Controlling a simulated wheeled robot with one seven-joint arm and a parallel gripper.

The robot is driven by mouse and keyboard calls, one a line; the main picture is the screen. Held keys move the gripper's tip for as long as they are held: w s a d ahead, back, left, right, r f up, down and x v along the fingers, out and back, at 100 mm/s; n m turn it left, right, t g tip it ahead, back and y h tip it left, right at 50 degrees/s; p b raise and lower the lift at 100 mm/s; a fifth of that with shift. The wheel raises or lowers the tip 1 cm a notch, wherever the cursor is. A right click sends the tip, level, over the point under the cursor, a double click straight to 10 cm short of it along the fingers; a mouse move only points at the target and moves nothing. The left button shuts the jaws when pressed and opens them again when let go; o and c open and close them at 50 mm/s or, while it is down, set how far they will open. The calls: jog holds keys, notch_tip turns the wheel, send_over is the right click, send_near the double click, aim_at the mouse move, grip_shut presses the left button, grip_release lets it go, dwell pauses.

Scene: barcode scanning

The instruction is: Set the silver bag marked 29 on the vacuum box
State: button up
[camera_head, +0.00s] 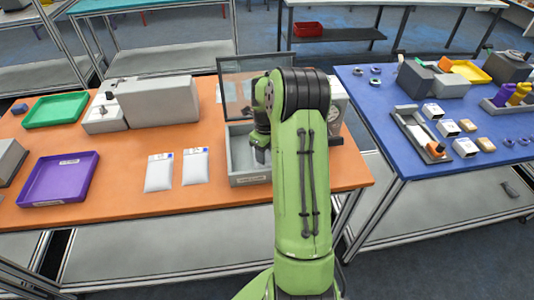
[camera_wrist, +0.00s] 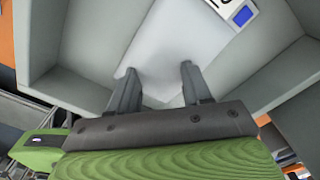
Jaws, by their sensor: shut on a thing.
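The vacuum box (camera_head: 238,181) is an open grey tray with a raised see-through lid (camera_head: 238,85), on the orange table. My gripper (camera_head: 262,156) is down in it, partly hidden by my arm in the head view. In the wrist view my gripper (camera_wrist: 156,75) is shut on the edge of a silver bag (camera_wrist: 172,45), inside the box's grey walls (camera_wrist: 75,50). The bag has a blue square and a black mark cut off by the frame, so its number cannot be read. Two other silver bags lie side by side on the table, left (camera_head: 159,174) and right (camera_head: 195,168).
A purple tray (camera_head: 27,192), a green tray (camera_head: 40,112) and a grey machine (camera_head: 160,100) stand on the orange table (camera_head: 120,205). A blue table (camera_head: 390,140) with several small items is at the right. The raised lid stands behind my gripper.

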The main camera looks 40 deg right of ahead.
jog(key=shift+a, duration=0.1)
jog(key=shift+f, duration=0.2)
jog(key=o, duration=1.1)
jog(key=shift+r, duration=0.15)
